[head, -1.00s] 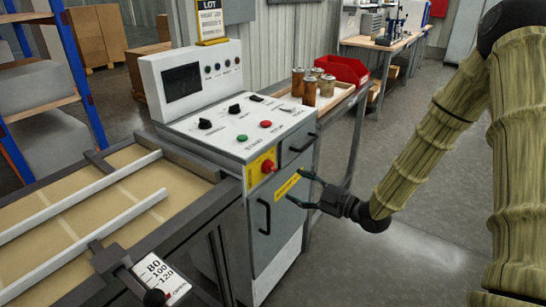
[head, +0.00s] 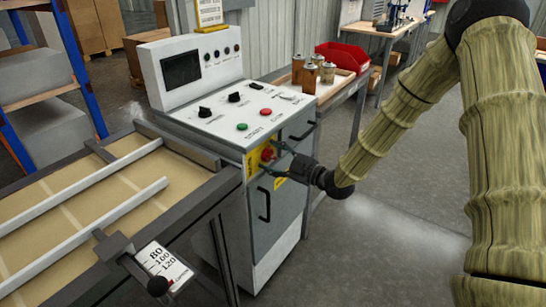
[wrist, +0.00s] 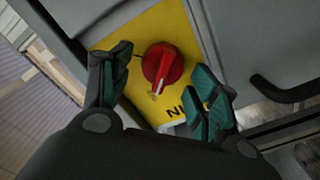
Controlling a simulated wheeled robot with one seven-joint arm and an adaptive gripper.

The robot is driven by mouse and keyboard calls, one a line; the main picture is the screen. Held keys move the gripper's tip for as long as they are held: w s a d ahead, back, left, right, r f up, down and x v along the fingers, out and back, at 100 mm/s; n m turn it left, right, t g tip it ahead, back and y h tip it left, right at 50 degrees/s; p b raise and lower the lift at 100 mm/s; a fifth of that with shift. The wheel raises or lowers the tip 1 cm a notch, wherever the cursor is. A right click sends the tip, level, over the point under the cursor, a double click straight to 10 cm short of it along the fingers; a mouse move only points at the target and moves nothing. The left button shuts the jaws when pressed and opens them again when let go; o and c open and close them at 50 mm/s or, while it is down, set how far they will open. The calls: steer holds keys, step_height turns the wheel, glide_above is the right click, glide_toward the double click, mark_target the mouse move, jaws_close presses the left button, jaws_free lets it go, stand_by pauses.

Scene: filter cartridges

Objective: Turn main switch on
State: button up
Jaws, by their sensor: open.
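The main switch is a red rotary knob (wrist: 162,65) on a yellow plate (wrist: 176,24) on the front of the control cabinet. A pale mark on the knob points down toward the plate's lettering in the wrist view. In the head view the knob (head: 267,153) is partly crowded by the fingers. My gripper (wrist: 155,95) is open, one green-padded finger on each side of the knob. The knob sits between and slightly beyond the fingertips; I cannot tell whether they touch it. In the head view my gripper (head: 277,162) reaches the switch from the right.
The white cabinet (head: 275,255) has a sloped panel with black knobs, green and red buttons (head: 265,112), and a dark screen (head: 181,67). A black door handle (wrist: 287,92) is right of the switch. Open floor lies right.

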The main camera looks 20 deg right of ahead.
steer(key=shift+w+a, duration=0.15)
steer(key=shift+w, duration=0.05)
steer(key=c, duration=0.9)
steer(key=shift+c, duration=0.2)
